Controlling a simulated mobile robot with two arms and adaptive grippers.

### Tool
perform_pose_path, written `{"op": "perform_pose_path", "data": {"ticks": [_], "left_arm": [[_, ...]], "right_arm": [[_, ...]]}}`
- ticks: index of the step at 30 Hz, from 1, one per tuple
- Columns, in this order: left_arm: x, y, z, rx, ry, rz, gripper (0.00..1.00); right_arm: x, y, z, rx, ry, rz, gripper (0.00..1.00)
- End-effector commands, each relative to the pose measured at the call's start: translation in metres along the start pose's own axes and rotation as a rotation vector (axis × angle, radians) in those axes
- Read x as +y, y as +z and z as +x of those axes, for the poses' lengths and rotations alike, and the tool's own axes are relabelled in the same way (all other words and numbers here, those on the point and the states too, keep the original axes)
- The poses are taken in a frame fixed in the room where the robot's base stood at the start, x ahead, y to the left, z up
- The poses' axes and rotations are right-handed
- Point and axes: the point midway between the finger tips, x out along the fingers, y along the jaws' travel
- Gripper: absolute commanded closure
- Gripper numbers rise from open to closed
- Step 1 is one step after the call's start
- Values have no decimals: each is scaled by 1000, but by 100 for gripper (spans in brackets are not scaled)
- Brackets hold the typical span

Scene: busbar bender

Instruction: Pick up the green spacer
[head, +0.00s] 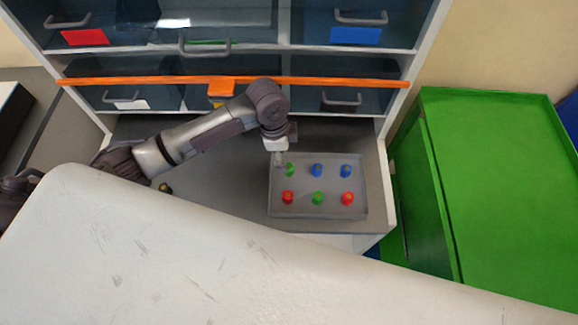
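A grey tray (302,212) holds small spacers in two rows. One green spacer (290,170) stands at the back left of the tray; another green spacer (318,198) stands at the front middle. My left gripper (279,160) points down at the tray's back left corner, right beside the back left green spacer. The fingers are small here; I cannot tell whether they touch that spacer or how far apart they are. My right gripper is out of view.
Two blue spacers (316,170) and two red spacers (288,197) share the tray. The tray sits in an open drawer (232,185) under a cabinet crossed by an orange bar (340,82). A white surface (200,255) fills the foreground. A green cabinet (495,170) stands right.

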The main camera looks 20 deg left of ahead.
Motion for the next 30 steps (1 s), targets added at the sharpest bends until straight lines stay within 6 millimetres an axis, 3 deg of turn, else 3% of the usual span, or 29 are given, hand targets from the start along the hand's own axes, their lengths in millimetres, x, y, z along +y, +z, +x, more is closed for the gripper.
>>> {"op": "perform_pose_path", "data": {"ticks": [4,12,14,21,28,30], "left_arm": [[0,-1,23,1,1,-1,38],[-1,-3,44,1,1,-1,38],[-2,-4,53,0,2,-1,38],[-3,-4,82,1,-1,0,38],[-3,-4,84,1,-3,1,38],[-3,-4,84,1,-3,1,46]], "right_arm": [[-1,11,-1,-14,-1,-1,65],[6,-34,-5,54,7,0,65],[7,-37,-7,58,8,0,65],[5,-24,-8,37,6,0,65],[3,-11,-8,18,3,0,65],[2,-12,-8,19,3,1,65]]}}
